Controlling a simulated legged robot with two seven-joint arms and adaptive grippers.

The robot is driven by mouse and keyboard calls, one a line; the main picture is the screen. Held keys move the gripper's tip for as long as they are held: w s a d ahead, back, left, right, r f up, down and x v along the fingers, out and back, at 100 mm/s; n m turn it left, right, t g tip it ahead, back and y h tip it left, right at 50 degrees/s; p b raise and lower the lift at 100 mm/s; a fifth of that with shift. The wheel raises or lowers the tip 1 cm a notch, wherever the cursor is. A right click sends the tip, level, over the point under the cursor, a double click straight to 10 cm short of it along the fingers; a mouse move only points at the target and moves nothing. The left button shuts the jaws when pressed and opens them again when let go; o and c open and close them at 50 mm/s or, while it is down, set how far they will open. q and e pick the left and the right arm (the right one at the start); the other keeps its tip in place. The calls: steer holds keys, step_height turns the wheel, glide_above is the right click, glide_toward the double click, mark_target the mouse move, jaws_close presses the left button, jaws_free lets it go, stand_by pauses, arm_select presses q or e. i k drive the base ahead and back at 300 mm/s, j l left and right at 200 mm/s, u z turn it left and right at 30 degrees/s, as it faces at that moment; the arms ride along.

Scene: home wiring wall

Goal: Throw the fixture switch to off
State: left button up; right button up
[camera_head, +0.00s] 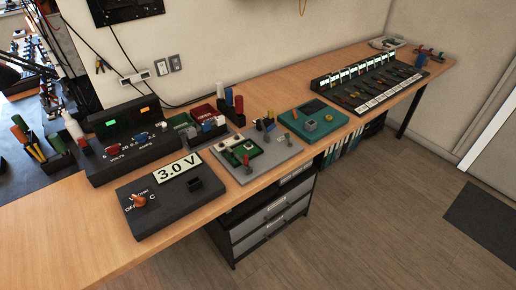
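A grey fixture plate (278,164) lies on the wooden bench near the middle, with green boards and small upright levers (247,162) on it. Which of its parts is the switch, and how it is set, is too small to tell. Neither of my grippers is in view.
A black power supply (118,150) stands behind the meter. A teal mat (314,122) and a long black rack (368,83) sit farther right. Drawers (270,215) hang under the bench (60,225). The bench's front left is bare. Floor (390,210) in front is clear.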

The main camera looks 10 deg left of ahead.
mark_target(287, 137)
steer(key=u, duration=0.55)
steer(key=i+l+u, duration=0.15)
steer(key=l+u, duration=0.25)
steer(key=i+l+u, duration=0.1)
steer(key=l+u, duration=0.75)
steer(key=i+l, duration=0.05)
